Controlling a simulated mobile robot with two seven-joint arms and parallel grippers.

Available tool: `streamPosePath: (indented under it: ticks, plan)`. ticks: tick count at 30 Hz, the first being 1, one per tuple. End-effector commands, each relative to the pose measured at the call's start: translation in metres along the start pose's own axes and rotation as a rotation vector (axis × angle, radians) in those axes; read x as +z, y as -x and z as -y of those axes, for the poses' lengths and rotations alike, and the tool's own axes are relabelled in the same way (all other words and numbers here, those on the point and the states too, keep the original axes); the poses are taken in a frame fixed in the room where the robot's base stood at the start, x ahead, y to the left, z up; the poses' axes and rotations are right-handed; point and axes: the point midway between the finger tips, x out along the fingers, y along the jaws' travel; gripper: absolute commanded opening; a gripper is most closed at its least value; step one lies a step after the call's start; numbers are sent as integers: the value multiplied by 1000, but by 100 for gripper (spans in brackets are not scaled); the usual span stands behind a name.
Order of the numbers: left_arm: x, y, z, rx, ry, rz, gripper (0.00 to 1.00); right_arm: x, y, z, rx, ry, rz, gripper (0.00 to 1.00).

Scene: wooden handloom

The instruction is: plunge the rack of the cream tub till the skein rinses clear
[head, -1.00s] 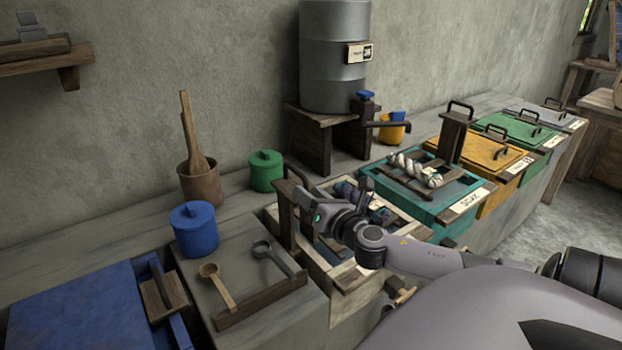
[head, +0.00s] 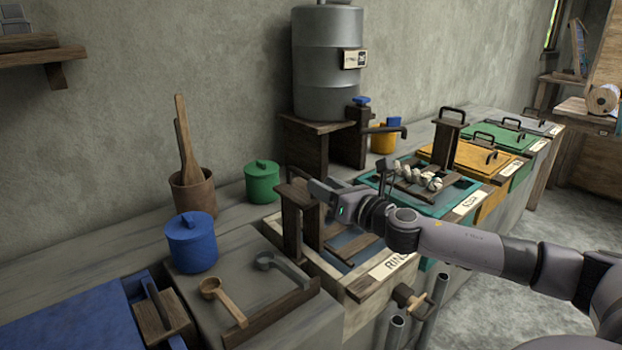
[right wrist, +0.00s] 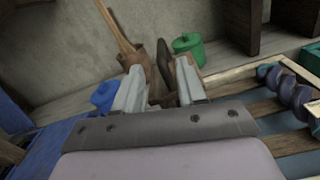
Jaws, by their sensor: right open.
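The cream tub (head: 350,287), with a label starting "RIN", stands in the middle of the counter. Its wooden rack (head: 291,225) rises upright at the tub's left end, topped by a dark handle (head: 297,174). My right gripper (head: 318,190) is open just right of the rack's top. In the right wrist view its fingers (right wrist: 160,88) point at the dark handle (right wrist: 164,62), which appears between them; I cannot tell if they touch. A dark blue-grey twisted skein (right wrist: 292,95) lies on the rack's slats at right in that view; my arm hides it in the head view. My left gripper is out of view.
A teal tub (head: 447,208) with a pale skein stands right of the cream tub, then lidded yellow (head: 470,157) and green tubs. A board with ladles (head: 225,300) and a blue canister (head: 192,243) are at left. A metal drum (head: 328,75) stands behind.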

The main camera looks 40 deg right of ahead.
Motion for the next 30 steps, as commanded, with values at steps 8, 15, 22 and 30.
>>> streamPosePath:
  ticks: [8,15,22,30]
  plan:
    - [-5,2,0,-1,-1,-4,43,2,-13,1,-2,2,2,40]
    - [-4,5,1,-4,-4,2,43,2,-41,0,-1,1,2,40]
    - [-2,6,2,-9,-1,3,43,1,-63,1,-1,2,1,40]
    - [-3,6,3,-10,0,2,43,0,-72,0,0,4,-1,40]
